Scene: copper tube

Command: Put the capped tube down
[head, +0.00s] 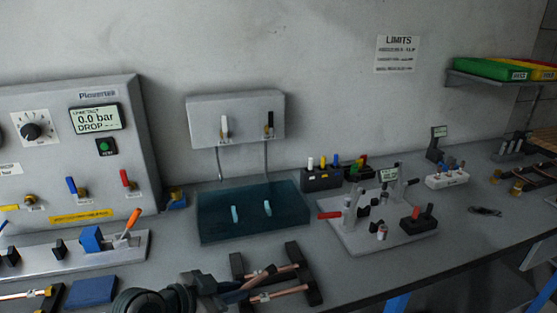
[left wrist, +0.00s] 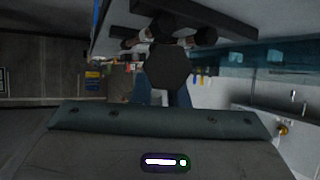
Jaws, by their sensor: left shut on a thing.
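My left gripper (head: 250,284) reaches in from the bottom of the head view, at the black rack (head: 313,287). It is shut on the capped tube (head: 287,268), a thin copper tube that lies at the rack's far side; the fingers cover part of it, and I cannot tell whether it touches the rack. A second copper tube (head: 273,297) lies across the rack's near side. In the left wrist view a dark six-sided shape (left wrist: 168,65) hides much of the grasp. My right gripper is not in view.
A grey fixture plate (head: 362,239) with a red handle stands to the right. A blue pad (head: 91,292) and the pressure tester (head: 70,150) are at left. The bench's front edge is close.

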